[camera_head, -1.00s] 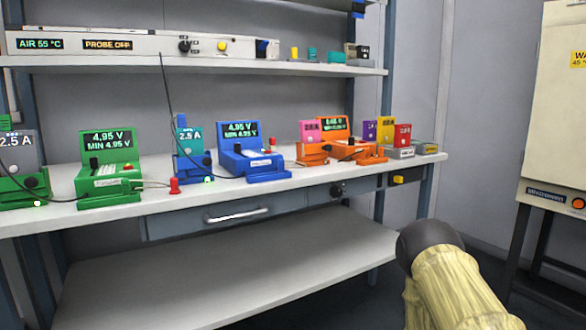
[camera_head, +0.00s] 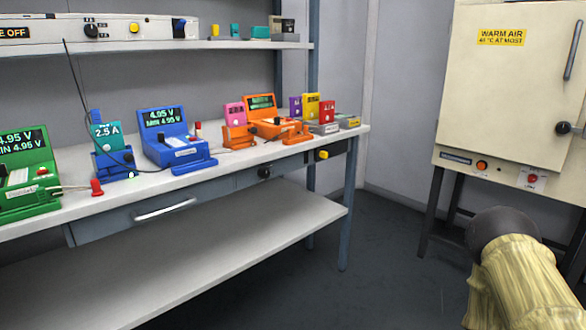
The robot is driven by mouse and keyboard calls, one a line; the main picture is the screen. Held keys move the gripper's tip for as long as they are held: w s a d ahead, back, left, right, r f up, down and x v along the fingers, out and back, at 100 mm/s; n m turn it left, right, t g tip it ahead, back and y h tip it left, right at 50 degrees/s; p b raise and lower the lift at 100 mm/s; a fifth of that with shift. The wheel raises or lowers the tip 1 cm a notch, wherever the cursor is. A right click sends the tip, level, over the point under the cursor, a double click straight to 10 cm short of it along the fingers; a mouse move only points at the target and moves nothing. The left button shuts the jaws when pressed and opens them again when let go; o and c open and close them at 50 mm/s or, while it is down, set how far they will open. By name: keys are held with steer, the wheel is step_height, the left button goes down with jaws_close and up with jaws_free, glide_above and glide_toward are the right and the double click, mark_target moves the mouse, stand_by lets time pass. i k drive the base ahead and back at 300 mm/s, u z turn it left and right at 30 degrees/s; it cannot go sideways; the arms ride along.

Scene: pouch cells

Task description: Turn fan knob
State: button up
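No label that I can read marks a fan knob. A black knob (camera_head: 91,30) with small marks beside it is on the white panel (camera_head: 50,33) on the upper shelf. Another black knob (camera_head: 264,172) is under the bench's front edge, left of a yellow knob (camera_head: 323,154). A dark knob (camera_head: 563,128) is at the right of the cream warm-air cabinet's door. Part of my arm, with a yellow sleeve and a dark round end, shows at the lower right. My gripper's fingers are not in view.
The bench (camera_head: 230,163) carries green, blue and orange devices with coloured cells and thin leads. A lower shelf (camera_head: 220,245) is bare. The cream cabinet (camera_head: 500,90) stands on dark legs at right. Open floor (camera_head: 385,250) lies between bench and cabinet.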

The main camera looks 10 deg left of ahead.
mark_target(264, 173)
steer(key=z, duration=0.9)
steer(key=i, duration=1.65)
steer(key=u, duration=2.75)
